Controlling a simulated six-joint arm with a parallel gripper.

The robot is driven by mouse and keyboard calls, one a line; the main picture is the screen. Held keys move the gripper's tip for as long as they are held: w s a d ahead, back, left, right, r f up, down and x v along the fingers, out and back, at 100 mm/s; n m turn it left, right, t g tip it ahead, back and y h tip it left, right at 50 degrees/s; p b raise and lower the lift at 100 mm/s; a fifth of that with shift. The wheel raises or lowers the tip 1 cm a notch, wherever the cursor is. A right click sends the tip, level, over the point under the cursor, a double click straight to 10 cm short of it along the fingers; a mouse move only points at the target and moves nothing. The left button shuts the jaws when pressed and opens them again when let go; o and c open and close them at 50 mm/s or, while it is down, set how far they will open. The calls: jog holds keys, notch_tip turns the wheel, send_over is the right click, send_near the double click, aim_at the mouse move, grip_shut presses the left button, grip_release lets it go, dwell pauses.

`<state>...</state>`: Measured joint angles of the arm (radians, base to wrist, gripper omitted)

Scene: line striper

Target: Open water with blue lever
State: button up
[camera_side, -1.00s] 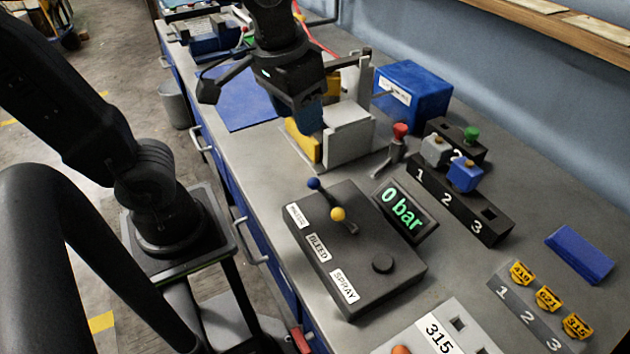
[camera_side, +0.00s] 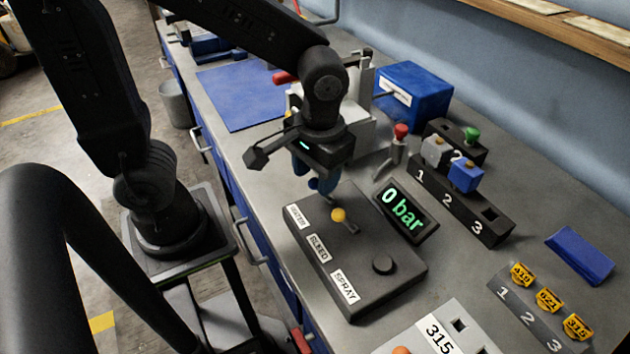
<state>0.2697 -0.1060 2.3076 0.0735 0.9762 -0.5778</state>
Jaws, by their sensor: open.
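The dark control box (camera_side: 340,285) lies on the bench with labels that read WATER, BLEED and SPRAY. The yellow-knobbed lever (camera_side: 338,215) stands in its middle, by BLEED, and a round black knob (camera_side: 383,264) sits by SPRAY. My gripper (camera_side: 312,182) is open, pointing down just above the WATER end of the box. The blue-knobbed lever is hidden or merges with my gripper's blue fingers; I cannot tell whether they touch it. The display (camera_side: 404,210) beside the box reads 0 bar in green.
A red-knobbed lever (camera_side: 401,131) stands behind the display. A numbered black rack (camera_side: 455,205) holds grey and blue blocks at the right. A blue box (camera_side: 415,92) and a grey fixture stand behind my gripper. Yellow numbered tags (camera_side: 548,300) lie at front right.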

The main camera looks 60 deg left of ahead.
jog(key=shift+a+f, duration=0.1)
jog(key=shift+f, duration=1.2)
jog(key=shift+c, duration=0.3)
grip_shut()
